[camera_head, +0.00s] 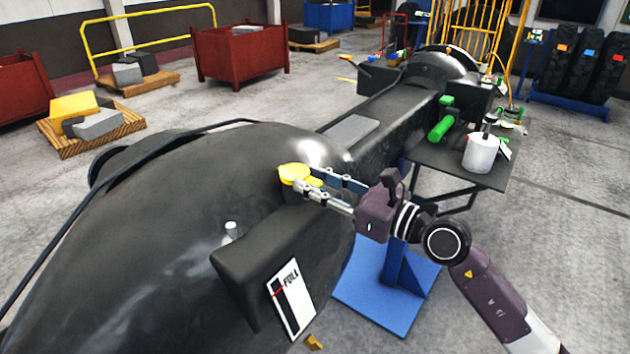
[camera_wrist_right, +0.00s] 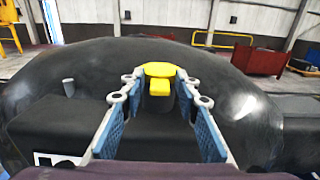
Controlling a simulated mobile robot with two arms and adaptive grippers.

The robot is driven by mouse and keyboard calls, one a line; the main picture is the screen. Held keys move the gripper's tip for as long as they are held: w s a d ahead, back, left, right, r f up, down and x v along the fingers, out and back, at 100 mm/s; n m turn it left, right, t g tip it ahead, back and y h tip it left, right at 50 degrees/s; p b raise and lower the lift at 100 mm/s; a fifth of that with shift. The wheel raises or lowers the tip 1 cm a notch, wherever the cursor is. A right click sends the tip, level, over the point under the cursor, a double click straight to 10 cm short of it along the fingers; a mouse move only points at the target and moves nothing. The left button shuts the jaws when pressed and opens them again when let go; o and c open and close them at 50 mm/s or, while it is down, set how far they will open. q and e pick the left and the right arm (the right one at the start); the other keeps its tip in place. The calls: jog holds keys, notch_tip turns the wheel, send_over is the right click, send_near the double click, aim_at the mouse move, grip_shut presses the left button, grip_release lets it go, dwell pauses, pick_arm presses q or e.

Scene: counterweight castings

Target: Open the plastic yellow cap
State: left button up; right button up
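The yellow plastic cap (camera_head: 295,174) sits on the black casting (camera_head: 180,210), with a small tab on its right side in the head view. In the right wrist view the cap (camera_wrist_right: 158,70) is ahead, with its tab (camera_wrist_right: 160,88) pointing toward me. My right gripper (camera_head: 312,182) reaches in from the right, its fingertips close to the cap. In the wrist view my right gripper (camera_wrist_right: 158,78) is open, its blue-padded fingers either side of the tab. I cannot tell whether they touch it. My left gripper is not in view.
A side table (camera_head: 455,165) holds a white pot (camera_head: 481,152) and a green cylinder (camera_head: 440,127). A blue stand (camera_head: 385,290) is under the casting. A white sign (camera_head: 291,299) is on the casting's front. Red bins (camera_head: 238,55) stand behind on open floor.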

jog(key=shift+s+d+r, duration=0.1)
jog(key=shift+s+d, duration=0.05)
jog(key=shift+d, duration=0.05)
grip_shut()
jog(key=shift+o, duration=1.7)
grip_release()
jog(key=shift+o, duration=0.9)
jog(key=shift+a, duration=0.1)
jog(key=shift+w+a, duration=0.25)
jog(key=v, duration=1.2)
